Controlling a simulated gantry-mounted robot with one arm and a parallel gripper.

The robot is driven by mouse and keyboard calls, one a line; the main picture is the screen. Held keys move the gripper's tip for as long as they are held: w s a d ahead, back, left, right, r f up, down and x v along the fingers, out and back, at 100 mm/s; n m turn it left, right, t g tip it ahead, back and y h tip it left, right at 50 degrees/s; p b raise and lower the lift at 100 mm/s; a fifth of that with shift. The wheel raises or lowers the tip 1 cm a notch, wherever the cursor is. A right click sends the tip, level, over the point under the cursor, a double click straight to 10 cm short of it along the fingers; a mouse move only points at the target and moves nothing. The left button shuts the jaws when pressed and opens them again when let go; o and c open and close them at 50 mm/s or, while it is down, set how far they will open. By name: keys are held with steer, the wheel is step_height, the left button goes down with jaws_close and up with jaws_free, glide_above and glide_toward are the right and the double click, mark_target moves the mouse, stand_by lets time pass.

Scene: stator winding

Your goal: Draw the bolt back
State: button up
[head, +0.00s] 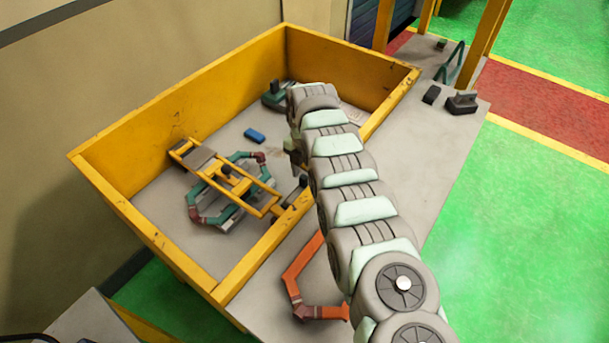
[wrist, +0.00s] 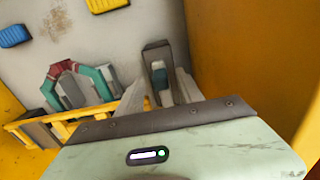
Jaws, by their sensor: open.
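A yellow hinged-looking frame (head: 232,180) with a grey plate lies over a ring of teal and dark red segments (head: 208,215) in the yellow-walled bin (head: 140,222). The frame (wrist: 40,122) and ring (wrist: 78,82) also show at left in the wrist view. A small dark block (head: 303,180) stands by the frame's right end near the bin's front wall; I cannot tell whether it is the bolt. My gripper (head: 297,168) is open above that area. In the wrist view, its pale fingers (wrist: 160,96) flank a dark grey upright piece (wrist: 156,55) with a teal part inside. Contact is unclear.
A blue block (head: 254,135) lies on the bin floor, with a green device (head: 274,96) at the back. The bin's yellow wall (wrist: 250,60) rises close on the right in the wrist view. An orange-red segmented piece (head: 300,285) lies on the grey bench outside.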

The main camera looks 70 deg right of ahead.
step_height(320, 180, up, 9)
steer(key=p, duration=0.1)
steer(key=shift+r, duration=0.2)
stand_by(0.5)
